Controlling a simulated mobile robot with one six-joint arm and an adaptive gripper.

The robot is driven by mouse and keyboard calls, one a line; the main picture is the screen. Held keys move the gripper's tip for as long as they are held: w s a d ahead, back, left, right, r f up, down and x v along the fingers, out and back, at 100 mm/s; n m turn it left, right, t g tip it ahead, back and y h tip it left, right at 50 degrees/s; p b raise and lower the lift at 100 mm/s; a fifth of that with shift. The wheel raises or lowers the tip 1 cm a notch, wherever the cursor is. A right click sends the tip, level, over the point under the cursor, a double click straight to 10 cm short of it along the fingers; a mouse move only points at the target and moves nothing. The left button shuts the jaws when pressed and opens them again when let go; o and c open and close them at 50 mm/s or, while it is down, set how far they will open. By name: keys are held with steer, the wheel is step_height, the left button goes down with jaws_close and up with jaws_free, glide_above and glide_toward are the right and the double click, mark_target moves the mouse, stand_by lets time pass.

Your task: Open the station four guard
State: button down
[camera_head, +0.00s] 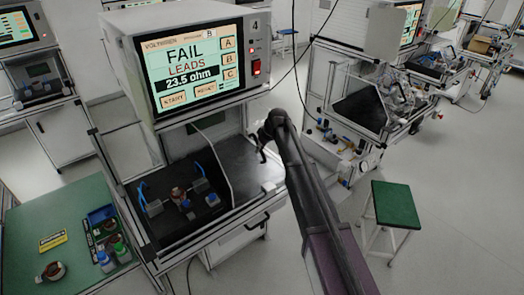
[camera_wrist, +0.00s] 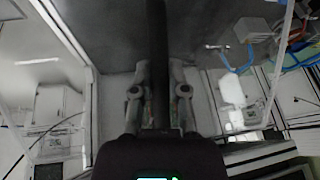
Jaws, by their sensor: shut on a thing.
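Station four (camera_head: 195,60) carries the number 4 and a screen reading FAIL LEADS 23.5 ohm. Below the screen is its bay, with a clear guard panel (camera_head: 210,158) along the bay's side. Blue clamps (camera_head: 203,184) and a copper-coloured stator (camera_head: 178,193) stand on the dark bay floor. My gripper (camera_head: 263,152) is at the right of the bay. In the wrist view my gripper (camera_wrist: 158,108) is shut on a dark bar (camera_wrist: 158,45) between its fingers. I cannot tell how far the guard stands open. Blue clamps also show in the wrist view (camera_wrist: 238,62).
A green bench (camera_head: 40,215) with a tool tray (camera_head: 103,232) and another stator (camera_head: 53,271) stands at the left. A green-topped stool (camera_head: 396,205) is at the right, with open floor around it. More stations stand behind.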

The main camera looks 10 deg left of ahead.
steer(key=shift+s, duration=0.25)
steer(key=shift+s+a, duration=0.1)
steer(key=shift+a, duration=0.05)
steer(key=c, duration=0.6)
jaws_free()
steer(key=shift+c, duration=0.2)
steer(key=shift+a, duration=0.1)
